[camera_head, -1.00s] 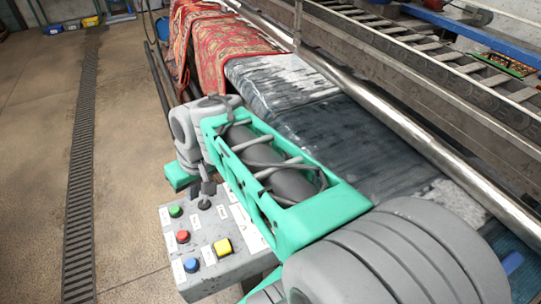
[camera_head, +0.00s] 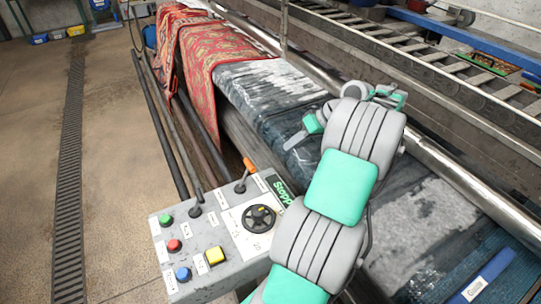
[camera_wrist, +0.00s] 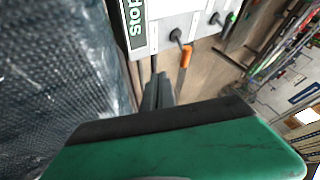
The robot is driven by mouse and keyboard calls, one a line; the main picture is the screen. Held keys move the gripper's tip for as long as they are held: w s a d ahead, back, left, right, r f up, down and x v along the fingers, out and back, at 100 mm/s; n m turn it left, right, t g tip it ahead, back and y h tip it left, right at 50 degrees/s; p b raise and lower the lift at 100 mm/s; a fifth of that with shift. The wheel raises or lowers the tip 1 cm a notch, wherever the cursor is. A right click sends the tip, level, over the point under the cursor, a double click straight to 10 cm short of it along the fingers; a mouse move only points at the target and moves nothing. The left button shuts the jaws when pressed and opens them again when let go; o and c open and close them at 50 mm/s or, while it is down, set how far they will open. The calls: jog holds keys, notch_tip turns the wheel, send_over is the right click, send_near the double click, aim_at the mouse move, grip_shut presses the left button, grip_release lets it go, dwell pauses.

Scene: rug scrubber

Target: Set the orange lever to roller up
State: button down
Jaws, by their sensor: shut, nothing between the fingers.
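The orange lever (camera_head: 249,165) stands on the top right part of the grey control box (camera_head: 215,262), on a dark stem leaning slightly right and away in the head view. It also shows in the wrist view (camera_wrist: 186,57), beyond my fingertips and a little to the right. My gripper (camera_head: 290,146) is over the wet rug bed, to the right of the lever and apart from it. In the wrist view its narrow dark fingers (camera_wrist: 158,90) are together and empty. Lettering by the lever is too small to read.
A red patterned rug (camera_head: 212,50) hangs over the machine behind. A long metal roller (camera_head: 470,185) runs along the right.

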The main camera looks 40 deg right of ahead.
aim_at(245, 176)
jog(key=w+a+f, duration=0.6)
jog(key=a, duration=0.1)
jog(key=shift+a+f+b, duration=0.15)
jog(key=shift+f+b, duration=0.1)
jog(key=shift+b, duration=0.1)
jog(key=shift+w, duration=0.1)
